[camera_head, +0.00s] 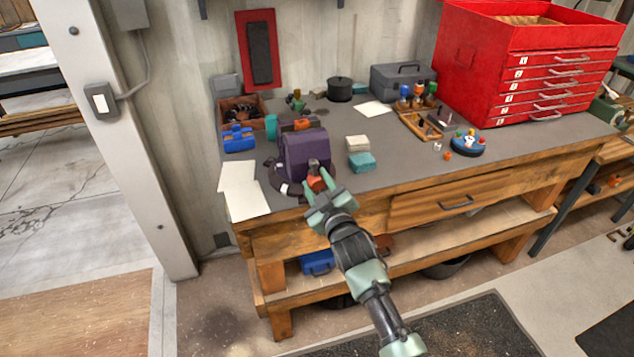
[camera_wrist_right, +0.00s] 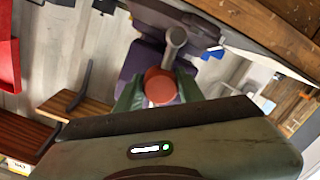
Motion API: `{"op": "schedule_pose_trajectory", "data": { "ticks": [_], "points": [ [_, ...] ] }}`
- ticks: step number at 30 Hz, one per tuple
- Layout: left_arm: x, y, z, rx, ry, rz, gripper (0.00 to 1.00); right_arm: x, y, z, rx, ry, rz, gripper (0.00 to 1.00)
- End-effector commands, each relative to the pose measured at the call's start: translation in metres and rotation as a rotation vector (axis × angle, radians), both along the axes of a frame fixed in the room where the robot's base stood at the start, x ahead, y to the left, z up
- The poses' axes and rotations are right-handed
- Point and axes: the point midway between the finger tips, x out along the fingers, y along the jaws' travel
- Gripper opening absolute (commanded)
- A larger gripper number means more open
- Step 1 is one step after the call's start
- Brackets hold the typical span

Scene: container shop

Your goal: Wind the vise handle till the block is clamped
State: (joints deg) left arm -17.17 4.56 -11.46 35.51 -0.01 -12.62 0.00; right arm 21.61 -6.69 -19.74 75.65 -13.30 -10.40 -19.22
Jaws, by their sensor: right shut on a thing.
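The purple vise (camera_head: 306,152) stands near the front left edge of the workbench. Its handle has an orange-red knob (camera_head: 315,183) at the front, and a grey crank end shows just above it. My right gripper (camera_head: 319,187) is shut on this knob, one green finger on each side. In the right wrist view the round red knob (camera_wrist_right: 160,86) sits between the fingers, with the grey metal crank (camera_wrist_right: 175,42) and the vise body behind. An orange piece (camera_head: 303,124) shows behind the vise top; I cannot tell whether it is the block or whether it is clamped. My left gripper is not in view.
White papers (camera_head: 240,190) lie left of the vise, and a blue object (camera_head: 238,138) sits behind them. Small cream and teal boxes (camera_head: 361,161) stand to the right. A red drawer cabinet (camera_head: 530,65) fills the back right. The middle front of the bench is clear.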

Motion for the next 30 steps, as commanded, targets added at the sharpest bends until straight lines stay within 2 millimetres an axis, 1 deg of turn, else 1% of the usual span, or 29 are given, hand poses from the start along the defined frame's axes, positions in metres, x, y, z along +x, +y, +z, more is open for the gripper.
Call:
{"op": "schedule_pose_trajectory", "data": {
  "ticks": [1, 16, 17, 18, 19, 30],
  "points": [
    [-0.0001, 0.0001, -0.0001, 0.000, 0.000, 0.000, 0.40, -0.0020, -0.0002, -0.0082, 0.005, 0.018, -0.001, 0.00],
    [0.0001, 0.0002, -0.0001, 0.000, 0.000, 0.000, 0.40, -0.0022, -0.0002, -0.0095, 0.021, 0.026, -0.001, 0.00],
    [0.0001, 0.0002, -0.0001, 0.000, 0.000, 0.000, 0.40, -0.0022, -0.0002, -0.0096, 0.021, 0.026, -0.001, 0.40],
    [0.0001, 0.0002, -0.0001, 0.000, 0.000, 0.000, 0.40, -0.0022, -0.0003, -0.0097, 0.021, 0.026, -0.001, 0.52],
    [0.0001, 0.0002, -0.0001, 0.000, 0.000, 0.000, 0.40, -0.0022, -0.0002, -0.0094, 0.021, 0.026, -0.001, 0.59],
    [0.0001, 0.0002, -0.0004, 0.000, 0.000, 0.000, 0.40, -0.0033, -0.0012, -0.0045, 0.023, 0.015, -0.001, 0.59]
  ]
}}
